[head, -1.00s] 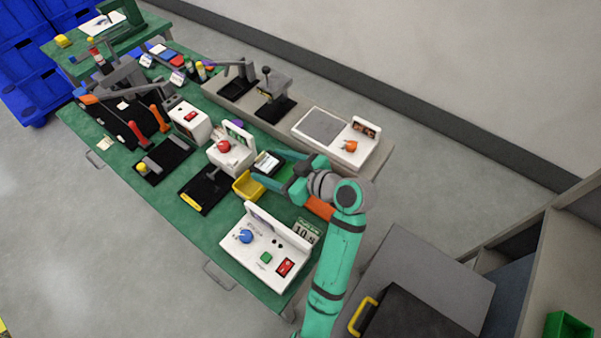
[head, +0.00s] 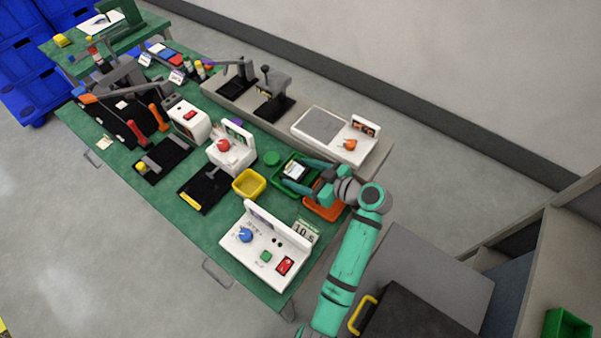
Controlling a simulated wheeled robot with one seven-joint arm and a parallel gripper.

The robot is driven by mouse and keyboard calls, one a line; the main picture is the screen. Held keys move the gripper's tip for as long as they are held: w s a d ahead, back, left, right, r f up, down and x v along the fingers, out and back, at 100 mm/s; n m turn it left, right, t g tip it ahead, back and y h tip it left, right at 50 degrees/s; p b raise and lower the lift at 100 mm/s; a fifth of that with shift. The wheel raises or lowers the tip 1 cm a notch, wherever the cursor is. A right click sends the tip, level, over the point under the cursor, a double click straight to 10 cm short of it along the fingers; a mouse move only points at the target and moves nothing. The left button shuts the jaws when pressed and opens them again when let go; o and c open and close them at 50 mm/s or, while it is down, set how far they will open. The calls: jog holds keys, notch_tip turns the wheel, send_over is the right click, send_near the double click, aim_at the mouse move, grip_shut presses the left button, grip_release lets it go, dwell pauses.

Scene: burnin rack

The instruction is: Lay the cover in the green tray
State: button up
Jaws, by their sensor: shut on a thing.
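The cover (head: 295,170) is a small flat piece, whitish on top with a dark edge. My gripper (head: 298,174) is shut on it, with one teal finger on each side. The cover is over the green tray (head: 276,180), inside its outline in this view. I cannot tell whether the cover touches the tray floor. My fingers and wrist hide the right part of the tray.
An orange tray (head: 322,210) lies just below the green tray, partly under my wrist. A white panel with a blue knob (head: 245,235) stands at the front.

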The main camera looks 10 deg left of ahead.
jog(key=shift+f, duration=0.15)
jog(key=o, duration=0.8)
jog(key=v, duration=1.2)
jog(key=shift+s, duration=0.1)
